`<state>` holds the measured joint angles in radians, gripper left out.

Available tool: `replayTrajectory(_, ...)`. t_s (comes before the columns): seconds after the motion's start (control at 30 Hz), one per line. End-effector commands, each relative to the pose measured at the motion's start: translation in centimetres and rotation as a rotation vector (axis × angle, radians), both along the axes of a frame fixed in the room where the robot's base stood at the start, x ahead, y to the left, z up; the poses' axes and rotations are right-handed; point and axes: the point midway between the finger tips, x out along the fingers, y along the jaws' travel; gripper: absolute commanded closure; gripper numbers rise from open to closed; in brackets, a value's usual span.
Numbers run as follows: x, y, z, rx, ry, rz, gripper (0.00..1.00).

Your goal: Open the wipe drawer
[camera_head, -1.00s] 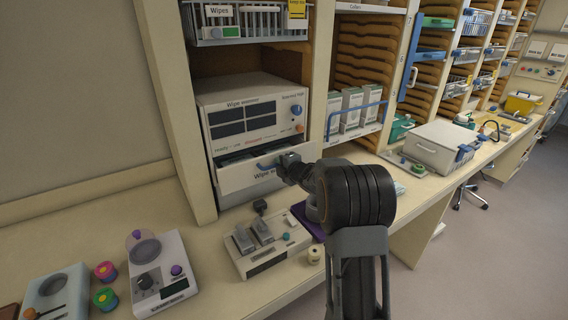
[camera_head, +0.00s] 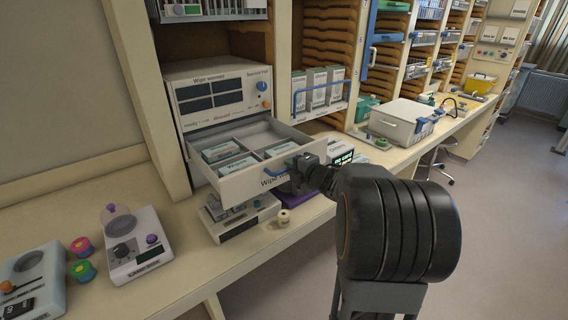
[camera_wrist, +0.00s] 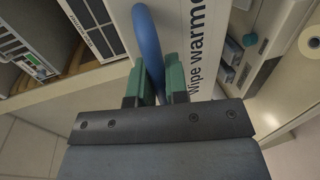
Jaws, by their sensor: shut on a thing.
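The wipe drawer (camera_head: 244,189) is a white drawer under the wipe warmer (camera_head: 214,92), pulled well out over the counter. Green-and-white wipe packs (camera_head: 222,151) lie in its divided compartments. Its blue handle (camera_wrist: 147,42) runs between the green finger pads of my gripper (camera_wrist: 160,83) in the wrist view. My gripper is shut on the handle, at the right part of the drawer front.
A scale-like device (camera_head: 240,222) stands on the counter under the drawer front, with a small cream spool (camera_head: 284,217) beside it. Boxes (camera_head: 318,88) stand on a shelf at right.

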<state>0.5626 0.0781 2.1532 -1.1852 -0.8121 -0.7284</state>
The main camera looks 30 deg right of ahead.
Motion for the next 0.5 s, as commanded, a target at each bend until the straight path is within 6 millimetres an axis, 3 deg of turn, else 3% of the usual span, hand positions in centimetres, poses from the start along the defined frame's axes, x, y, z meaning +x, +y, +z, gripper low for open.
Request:
replayTrajectory(0.2,-2.0,-0.6,-0.1,0.001,0.0,0.001,1.0)
replayTrajectory(0.5,-2.8,-0.8,-0.1,0.001,0.0,0.0,1.0)
